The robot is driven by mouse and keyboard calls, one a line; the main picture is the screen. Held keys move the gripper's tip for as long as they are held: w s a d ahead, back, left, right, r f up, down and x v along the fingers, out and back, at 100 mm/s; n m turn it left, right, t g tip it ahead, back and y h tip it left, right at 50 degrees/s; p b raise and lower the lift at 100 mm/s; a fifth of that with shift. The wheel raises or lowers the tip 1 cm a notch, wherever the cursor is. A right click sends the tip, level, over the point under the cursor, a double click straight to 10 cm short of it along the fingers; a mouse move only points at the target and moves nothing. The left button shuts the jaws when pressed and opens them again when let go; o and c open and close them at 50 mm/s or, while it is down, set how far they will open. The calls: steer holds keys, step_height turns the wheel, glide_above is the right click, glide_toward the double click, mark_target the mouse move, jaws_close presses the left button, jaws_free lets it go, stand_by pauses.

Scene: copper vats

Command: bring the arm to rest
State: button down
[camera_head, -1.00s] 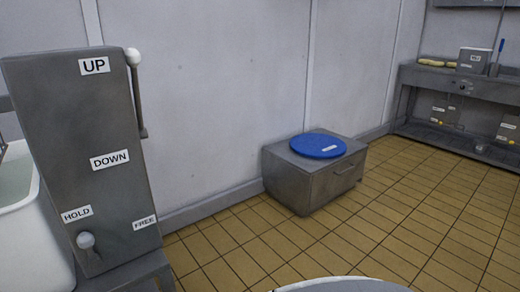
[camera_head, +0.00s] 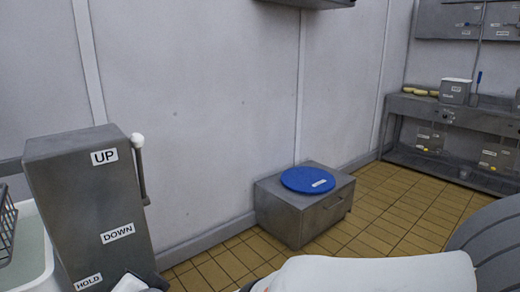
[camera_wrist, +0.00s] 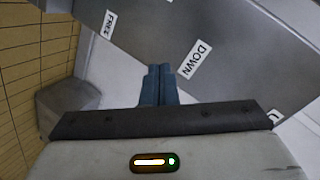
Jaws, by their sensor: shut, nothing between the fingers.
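My gripper (camera_wrist: 158,85) shows in the wrist view with its two blue-grey fingers together and nothing between them. Beyond the fingers is the grey lever cabinet (camera_wrist: 240,40), turned in the picture, with FREE and DOWN labels. The gap between fingertips and cabinet is hard to judge. In the head view the cabinet (camera_head: 75,200) stands at the left, with UP, DOWN and HOLD labels and a white-knobbed lever upright on its right side. My pale arm (camera_head: 375,275) crosses the bottom right of the head view.
A low grey box (camera_head: 320,218) with a blue disc (camera_head: 317,180) on top stands by the wall. A steel bench (camera_head: 400,105) with a small container (camera_head: 455,92) is at the back right. A white basin (camera_head: 35,265) is at the left edge. Tiled floor between box and bench is open.

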steer(key=w+d+r+n+g+h+p, duration=0.1)
steer(key=w+d+r+g+h+p, duration=0.15)
steer(key=d+r+p, duration=0.7)
steer(key=w+d+r+n+g+h+p, duration=0.1)
steer(key=w+d+r+n+h+p, duration=0.2)
steer(key=d, duration=1.1)
steer(key=s+d+r+g+h+p, duration=0.1)
steer(key=s+d+r+p, duration=0.1)
steer(key=d, duration=0.4)
steer(key=s+d+r+g+h+p, duration=0.1)
steer(key=s+d+r+p, duration=0.1)
steer(key=s+d+p, duration=0.2)
steer(key=s+d+r+m+g+h+p, duration=0.1)
steer(key=s+d+r+g+p, duration=0.1)
steer(key=d, duration=0.6)
steer(key=shift+s+r+h+p, duration=0.35)
steer(key=shift+s+r+p, duration=0.2)
steer(key=shift+p, duration=0.2)
